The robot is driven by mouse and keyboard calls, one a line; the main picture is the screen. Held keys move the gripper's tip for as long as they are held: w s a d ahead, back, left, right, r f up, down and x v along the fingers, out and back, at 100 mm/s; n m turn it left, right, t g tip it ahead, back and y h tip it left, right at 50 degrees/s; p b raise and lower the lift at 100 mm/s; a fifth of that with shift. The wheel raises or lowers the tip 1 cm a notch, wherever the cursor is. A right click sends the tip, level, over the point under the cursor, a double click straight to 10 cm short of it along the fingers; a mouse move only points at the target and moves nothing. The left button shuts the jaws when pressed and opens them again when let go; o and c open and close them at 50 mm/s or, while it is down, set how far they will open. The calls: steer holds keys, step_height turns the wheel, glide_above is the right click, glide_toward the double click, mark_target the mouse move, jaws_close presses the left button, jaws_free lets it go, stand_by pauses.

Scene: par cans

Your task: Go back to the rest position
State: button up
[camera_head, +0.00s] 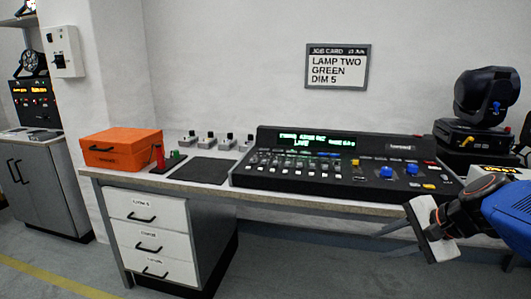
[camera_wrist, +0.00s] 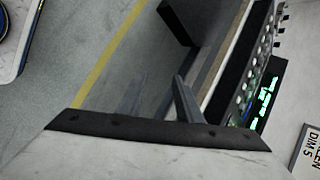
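My gripper (camera_head: 385,238) is in front of the right part of the desk, just off its front edge, pointing left. Its pale palm plate and the blue arm link behind it show at the right. In the wrist view my gripper (camera_wrist: 156,82) has two grey fingers apart with nothing between them; the left one blends into the floor. The lighting console (camera_head: 330,160) stands on the desk behind the gripper and also shows in the wrist view (camera_wrist: 236,100).
The desk (camera_head: 300,205) bears an orange case (camera_head: 120,148), a dark mat (camera_head: 203,170) and several small switches. A black moving-head lamp (camera_head: 487,95) stands at the right. A job card (camera_head: 337,67) reads LAMP TWO GREEN DIM 5. Floor is clear in front of the drawers (camera_head: 150,238).

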steer(key=s+f+n+g+h, duration=0.1)
steer(key=s+f+n+h, duration=0.3)
steer(key=s+n, duration=0.9)
steer(key=shift+s+a+f+n+g+h, duration=0.25)
steer(key=shift+a+f+n+g+h, duration=0.2)
steer(key=shift+f, duration=0.25)
